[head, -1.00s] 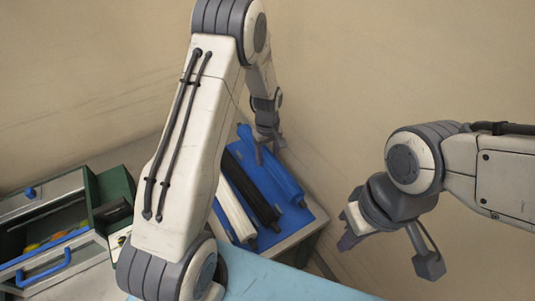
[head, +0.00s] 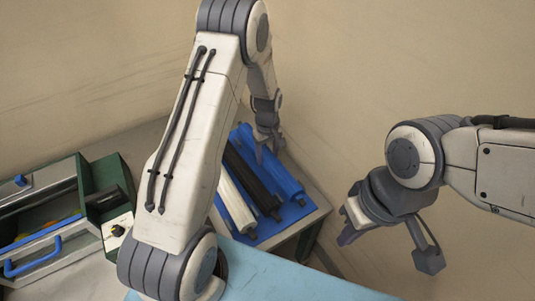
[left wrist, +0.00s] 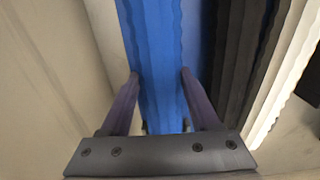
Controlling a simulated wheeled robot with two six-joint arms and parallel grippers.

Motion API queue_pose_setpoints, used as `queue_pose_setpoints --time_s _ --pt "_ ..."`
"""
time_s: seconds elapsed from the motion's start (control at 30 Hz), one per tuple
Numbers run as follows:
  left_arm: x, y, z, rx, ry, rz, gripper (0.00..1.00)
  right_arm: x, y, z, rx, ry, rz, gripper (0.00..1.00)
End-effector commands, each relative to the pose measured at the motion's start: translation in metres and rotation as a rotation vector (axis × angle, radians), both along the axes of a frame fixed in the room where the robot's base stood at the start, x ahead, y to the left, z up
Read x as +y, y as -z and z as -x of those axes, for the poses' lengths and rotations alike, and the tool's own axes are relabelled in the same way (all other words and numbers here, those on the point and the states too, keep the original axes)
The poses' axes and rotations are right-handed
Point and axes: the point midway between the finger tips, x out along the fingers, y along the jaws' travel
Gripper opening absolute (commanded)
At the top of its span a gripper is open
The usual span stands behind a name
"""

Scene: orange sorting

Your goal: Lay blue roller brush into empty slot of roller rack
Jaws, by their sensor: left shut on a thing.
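The blue roller brush (head: 286,180) lies lengthwise at the right side of the blue roller rack (head: 314,211), beside a black roller (head: 254,179) and a white roller (head: 233,204). My left gripper (head: 268,150) is over the blue roller and shut on it. In the left wrist view, the blue roller (left wrist: 160,50) runs between the two fingers of the left gripper (left wrist: 160,75). Whether the roller rests fully in its slot cannot be told. My right gripper (head: 346,228) hangs away to the right of the rack, with its jaw opening unclear.
A light blue surface (head: 275,280) is in front of the rack. A green and grey case with a blue handle (head: 38,258) stands at the left. The beige wall (head: 330,90) is close behind the rack. My left arm hides part of the rack's left side.

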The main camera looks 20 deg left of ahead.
Motion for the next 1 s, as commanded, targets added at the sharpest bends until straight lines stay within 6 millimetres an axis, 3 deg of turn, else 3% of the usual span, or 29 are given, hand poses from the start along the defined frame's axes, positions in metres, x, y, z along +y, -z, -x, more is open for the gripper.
queue_pose_setpoints --time_s 0.87,0.9,0.97,1.0 --pt "-0.0010 0.0050 0.0005 -0.001 0.000 0.000 0.13 0.0000 0.0029 0.0000 0.000 0.000 0.000 0.00" --pt "-0.0009 0.0050 0.0005 -0.001 0.000 0.000 0.70 0.0000 0.0029 0.0000 0.000 0.000 0.000 0.00" --pt "-0.0009 0.0051 0.0006 -0.001 0.000 0.000 0.93 0.0000 0.0029 0.0000 0.000 0.000 0.000 0.00" --pt "-0.0009 0.0051 0.0006 -0.001 0.000 0.000 0.97 0.0000 0.0029 0.0000 0.000 0.000 0.000 0.00"
